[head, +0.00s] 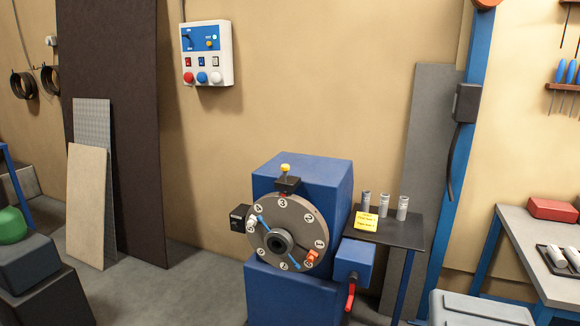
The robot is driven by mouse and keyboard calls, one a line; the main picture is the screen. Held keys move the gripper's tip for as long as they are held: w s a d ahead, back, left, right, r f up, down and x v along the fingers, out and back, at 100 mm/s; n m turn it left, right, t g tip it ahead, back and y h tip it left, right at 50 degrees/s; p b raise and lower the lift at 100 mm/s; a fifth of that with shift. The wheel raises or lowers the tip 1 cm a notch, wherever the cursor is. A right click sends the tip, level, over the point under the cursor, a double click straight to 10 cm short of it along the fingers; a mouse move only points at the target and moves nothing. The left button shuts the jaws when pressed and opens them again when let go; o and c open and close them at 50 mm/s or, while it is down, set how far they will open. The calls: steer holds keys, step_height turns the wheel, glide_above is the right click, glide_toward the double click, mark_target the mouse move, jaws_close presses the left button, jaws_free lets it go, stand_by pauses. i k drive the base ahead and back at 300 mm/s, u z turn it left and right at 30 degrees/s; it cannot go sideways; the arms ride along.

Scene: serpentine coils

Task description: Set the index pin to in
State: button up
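A blue machine (327,176) stands on the floor at the centre, with a round grey numbered dial (300,214) on its front. A yellow knob (285,168) stands upright on a black block (287,185) at the dial's top, near the number 3. It looks like the index pin; I cannot tell whether it is in or out. A small red mark shows just below the block. My gripper is not in view.
A black box with a pale knob (252,223) sits left of the dial. A red lever (350,297) hangs from a blue box at the lower right. A side shelf (400,236) holds grey cylinders and a yellow note. A control panel (207,53) hangs on the wall. A workbench (515,233) stands right.

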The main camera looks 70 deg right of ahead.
mark_target(285, 168)
steer(key=k, duration=0.9)
steer(key=z, duration=0.6)
steer(key=i, duration=0.9)
